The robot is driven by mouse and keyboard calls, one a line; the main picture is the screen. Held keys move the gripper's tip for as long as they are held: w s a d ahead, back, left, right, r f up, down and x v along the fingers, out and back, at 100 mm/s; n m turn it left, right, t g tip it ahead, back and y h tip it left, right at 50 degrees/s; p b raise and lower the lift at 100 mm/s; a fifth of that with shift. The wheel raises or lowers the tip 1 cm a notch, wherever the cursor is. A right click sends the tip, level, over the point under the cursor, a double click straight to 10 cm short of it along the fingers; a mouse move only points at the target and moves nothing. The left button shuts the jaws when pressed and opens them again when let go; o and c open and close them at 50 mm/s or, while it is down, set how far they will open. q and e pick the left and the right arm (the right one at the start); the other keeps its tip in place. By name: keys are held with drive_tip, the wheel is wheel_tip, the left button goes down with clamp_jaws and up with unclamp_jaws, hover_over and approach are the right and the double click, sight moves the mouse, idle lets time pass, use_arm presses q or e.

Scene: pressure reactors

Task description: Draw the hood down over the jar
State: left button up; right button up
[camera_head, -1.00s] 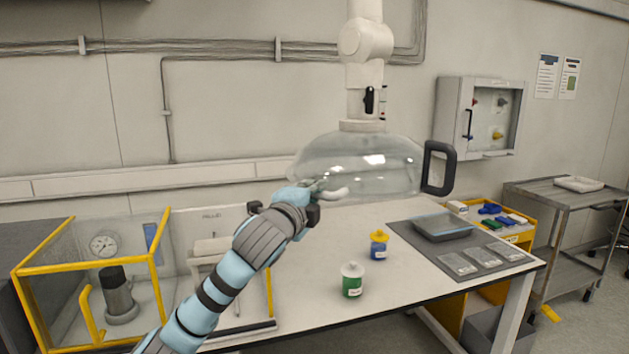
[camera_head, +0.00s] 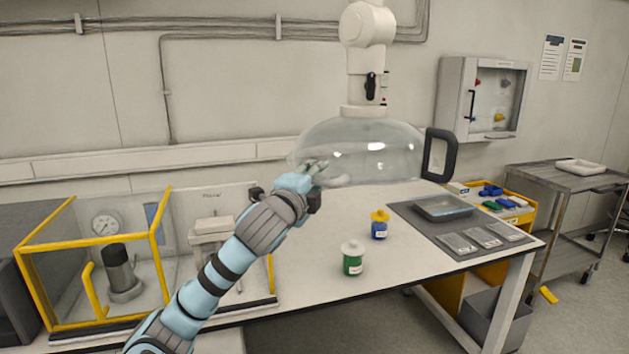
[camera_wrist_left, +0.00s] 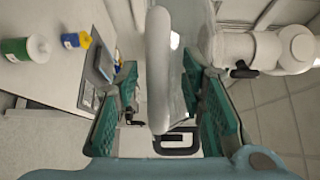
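The clear domed hood (camera_head: 365,140) hangs from a white jointed arm (camera_head: 368,60), high above the bench. It has a black handle (camera_head: 442,155) on its right side and a pale handle at its front left, which shows as a pale bar (camera_wrist_left: 158,70) in the left wrist view. My left gripper (camera_head: 318,180) is at this pale handle. In the left wrist view its teal fingers (camera_wrist_left: 165,108) stand apart on either side of the bar, with gaps showing. A white-capped jar with green (camera_head: 353,260) and a yellow-capped blue jar (camera_head: 379,225) stand on the bench below. My right gripper is out of view.
A yellow-framed clear enclosure (camera_head: 98,260) with a gauge stands at the bench's left. A grey mat (camera_head: 470,240) with a tray (camera_head: 443,207) lies at the right. A metal cart (camera_head: 570,180) stands beyond. Bench around the jars is clear.

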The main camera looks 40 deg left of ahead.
use_arm(q)
drive_tip(key=v, duration=0.7)
drive_tip(key=shift+s, duration=0.25)
